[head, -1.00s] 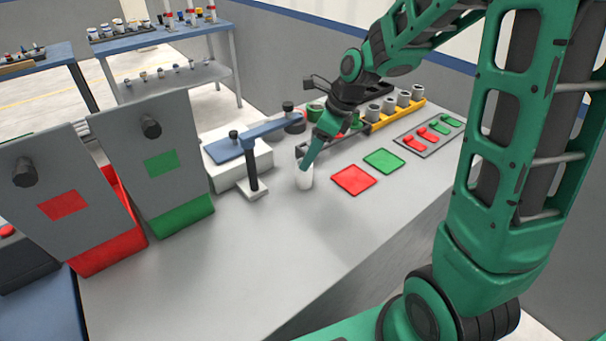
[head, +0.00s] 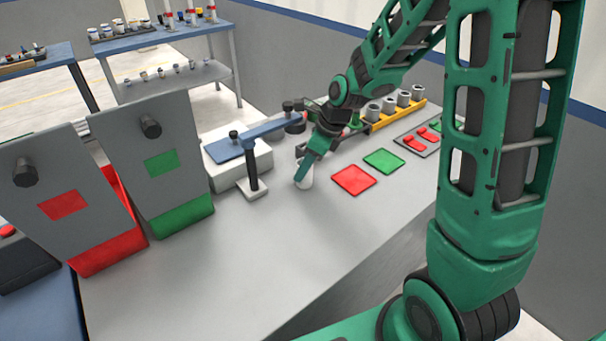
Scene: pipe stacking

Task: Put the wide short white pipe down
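The red square (head: 353,180) and green square (head: 384,161) lie to the right. A blue-armed fixture (head: 252,165) stands close on the left. A yellow rack (head: 398,117) with grey pipes is behind. The bench front (head: 240,260) is clear.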

